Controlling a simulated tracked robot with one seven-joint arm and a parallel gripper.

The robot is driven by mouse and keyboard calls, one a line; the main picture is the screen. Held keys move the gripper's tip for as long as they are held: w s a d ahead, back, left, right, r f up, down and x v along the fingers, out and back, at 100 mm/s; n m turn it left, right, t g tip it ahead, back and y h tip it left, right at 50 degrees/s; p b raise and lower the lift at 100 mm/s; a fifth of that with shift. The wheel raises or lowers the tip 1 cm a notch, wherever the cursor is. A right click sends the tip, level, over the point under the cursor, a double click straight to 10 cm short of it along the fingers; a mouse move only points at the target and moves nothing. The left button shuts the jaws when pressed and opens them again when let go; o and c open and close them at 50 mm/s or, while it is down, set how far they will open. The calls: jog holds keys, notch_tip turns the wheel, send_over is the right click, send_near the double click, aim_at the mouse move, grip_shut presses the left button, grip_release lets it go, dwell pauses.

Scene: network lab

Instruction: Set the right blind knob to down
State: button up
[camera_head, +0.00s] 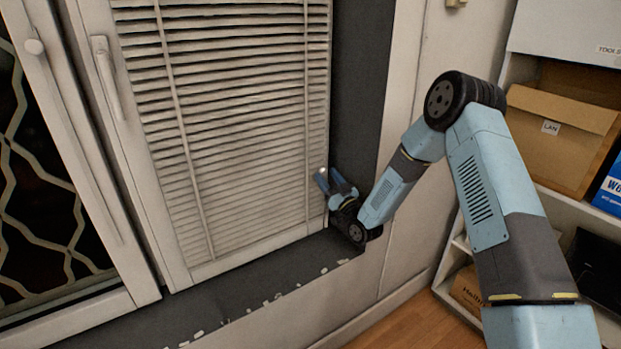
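The right window has a white slatted blind (240,120), which is lowered over the pane with its slats partly tilted. A small pale spot, likely the right blind knob (323,171), shows at the right edge of the window frame. My gripper (328,177) is right at this spot, its two blue fingers pointing up and left towards the frame. The fingers cover most of the knob, so its setting is hidden. I cannot tell whether they touch it or are closed on it.
A white window handle (107,75) stands left of the blind. The dark sill (230,290) runs below my gripper. A shelf with a cardboard box (555,140) stands at right.

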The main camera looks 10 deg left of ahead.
jog(key=shift+s+a, duration=0.15)
jog(key=shift+a, duration=0.05)
jog(key=shift+s+d+f, duration=0.1)
jog(key=shift+s, duration=0.05)
jog(key=v, duration=1.3)
jog(key=shift+d, duration=0.4)
jog(key=shift+a+f, duration=0.1)
jog(key=shift+f, duration=0.05)
